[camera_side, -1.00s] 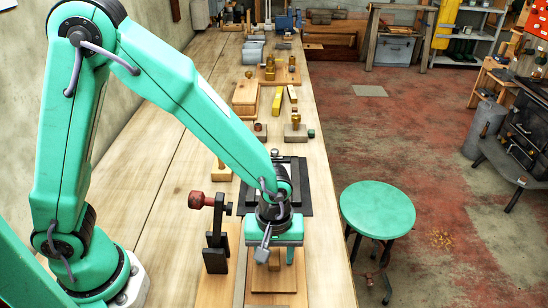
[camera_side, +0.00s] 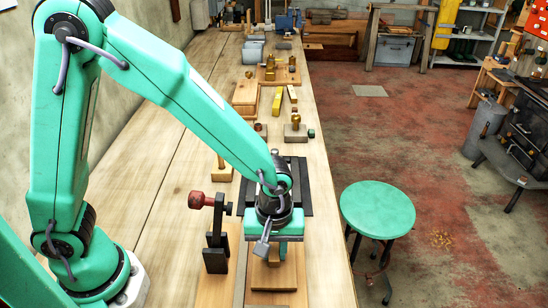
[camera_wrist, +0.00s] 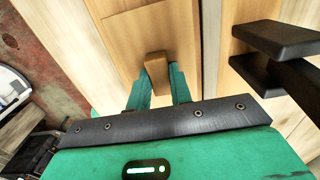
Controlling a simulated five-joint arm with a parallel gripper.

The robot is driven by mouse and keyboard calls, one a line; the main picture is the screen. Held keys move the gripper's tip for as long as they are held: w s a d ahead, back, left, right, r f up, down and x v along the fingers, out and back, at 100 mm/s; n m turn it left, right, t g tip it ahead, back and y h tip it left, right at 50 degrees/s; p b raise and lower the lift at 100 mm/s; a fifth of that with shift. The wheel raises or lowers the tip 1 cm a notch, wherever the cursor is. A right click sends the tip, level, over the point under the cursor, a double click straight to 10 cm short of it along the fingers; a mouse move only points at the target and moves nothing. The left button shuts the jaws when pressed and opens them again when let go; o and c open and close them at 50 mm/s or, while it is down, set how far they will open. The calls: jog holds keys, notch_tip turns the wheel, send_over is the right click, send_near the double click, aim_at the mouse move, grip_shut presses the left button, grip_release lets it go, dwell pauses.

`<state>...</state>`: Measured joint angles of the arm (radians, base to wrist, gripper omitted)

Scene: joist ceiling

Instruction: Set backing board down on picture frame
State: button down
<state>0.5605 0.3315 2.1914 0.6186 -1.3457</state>
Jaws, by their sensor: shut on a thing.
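My gripper (camera_side: 273,250) points down over the near end of the bench. In the wrist view its two green fingers (camera_wrist: 158,84) are shut on the small wooden handle block (camera_wrist: 157,72) of a flat wooden board, which I take as the backing board (camera_wrist: 150,32). In the side view the board (camera_side: 280,278) shows below my gripper, partly hidden by it. I cannot tell how much gap is under it. A dark flat square piece (camera_side: 305,190), which looks like the picture frame, lies just behind my gripper, partly covered by it.
A black toggle clamp (camera_side: 216,250) with a red knob stands close left of my gripper; its dark pads (camera_wrist: 275,42) show in the wrist view. Wooden blocks and a yellow piece (camera_side: 277,97) lie farther along the bench. A green stool (camera_side: 377,210) stands off its right edge.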

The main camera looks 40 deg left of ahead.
jog(key=shift+r, duration=2.25)
jog(key=shift+w+a, duration=0.25)
jog(key=shift+w, duration=0.3)
jog(key=w+a+r, duration=0.1)
jog(key=w+a, duration=1.7)
jog(key=a, duration=0.1)
jog(key=shift+w+a, duration=0.3)
jog(key=shift+f, duration=0.1)
jog(key=shift+f, duration=1.95)
